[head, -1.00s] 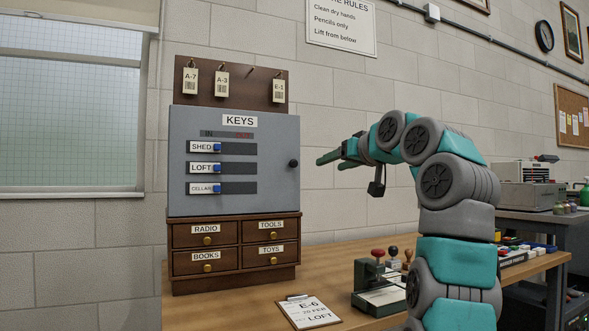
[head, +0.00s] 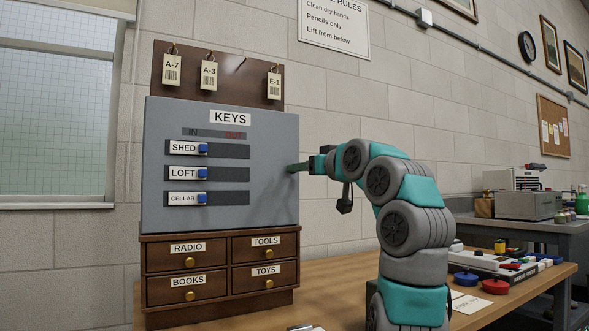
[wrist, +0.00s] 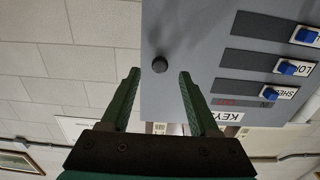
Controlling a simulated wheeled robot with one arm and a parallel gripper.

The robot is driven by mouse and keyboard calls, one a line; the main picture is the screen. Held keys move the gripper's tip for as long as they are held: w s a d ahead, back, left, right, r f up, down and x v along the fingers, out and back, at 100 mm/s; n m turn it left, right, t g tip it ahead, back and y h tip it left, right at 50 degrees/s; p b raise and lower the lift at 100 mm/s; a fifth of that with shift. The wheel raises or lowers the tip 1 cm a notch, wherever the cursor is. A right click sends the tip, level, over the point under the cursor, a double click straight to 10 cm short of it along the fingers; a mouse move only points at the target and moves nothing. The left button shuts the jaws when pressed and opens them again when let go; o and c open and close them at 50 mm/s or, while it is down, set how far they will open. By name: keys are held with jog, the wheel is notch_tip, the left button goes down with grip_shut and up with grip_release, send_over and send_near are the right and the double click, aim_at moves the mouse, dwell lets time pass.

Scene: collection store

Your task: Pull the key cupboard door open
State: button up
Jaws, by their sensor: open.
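The grey key cupboard door (head: 225,215), labelled KEYS, is shut and stands on a brown drawer unit. It carries three slider rows, SHED, LOFT and CELLAR, each with its blue slider at the left. In the wrist view the dark knob (wrist: 160,63) shows on the door, just beyond and between the tips of my gripper (wrist: 158,78). The green fingers are apart, with nothing between them.
The drawer unit (head: 219,240) has four labelled drawers with brass knobs. Tags hang on the board (head: 225,72) above the cupboard. The wooden desk (head: 325,265) holds a stamp set (head: 490,265) and a red pad at right.

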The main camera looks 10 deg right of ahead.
jog(key=x, duration=0.4)
jog(key=shift+w+a+p, duration=0.15)
jog(key=shift+w+p, duration=0.15)
jog(key=shift+c, duration=0.4)
grip_shut()
dwell(0.8)
